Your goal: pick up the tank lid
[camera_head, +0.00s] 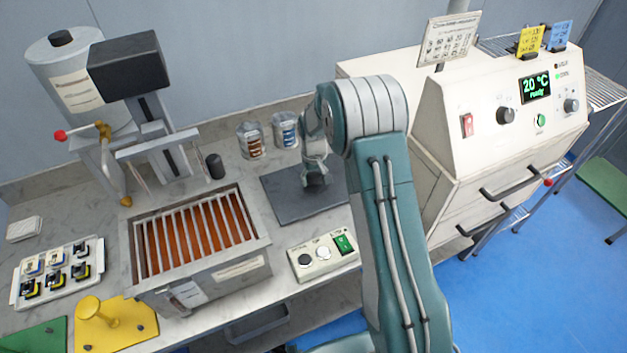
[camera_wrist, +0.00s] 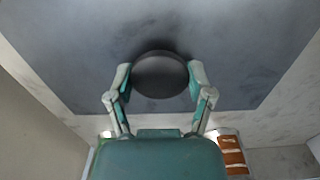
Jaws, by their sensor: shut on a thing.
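The tank lid (camera_head: 286,198) is a flat dark grey rectangular plate on the bench, right of the tank; I cannot tell whether it is slightly raised. In the wrist view the lid (camera_wrist: 75,60) fills most of the picture, with a round dark knob (camera_wrist: 161,75) between my fingers. My gripper (camera_wrist: 160,80) is shut on this knob, one finger on each side. In the head view my gripper (camera_head: 315,180) points down at the lid, and my arm hides its right part. The tank (camera_head: 205,280) is a metal box with a grate over orange-brown contents.
A control box (camera_head: 322,256) with buttons stands in front of the lid. Two jars (camera_head: 250,140) (camera_head: 285,130) stand behind it. A metal stand with a dark head (camera_head: 128,65) rises behind the tank. A cream machine (camera_head: 500,130) reading 20 °C is at right.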

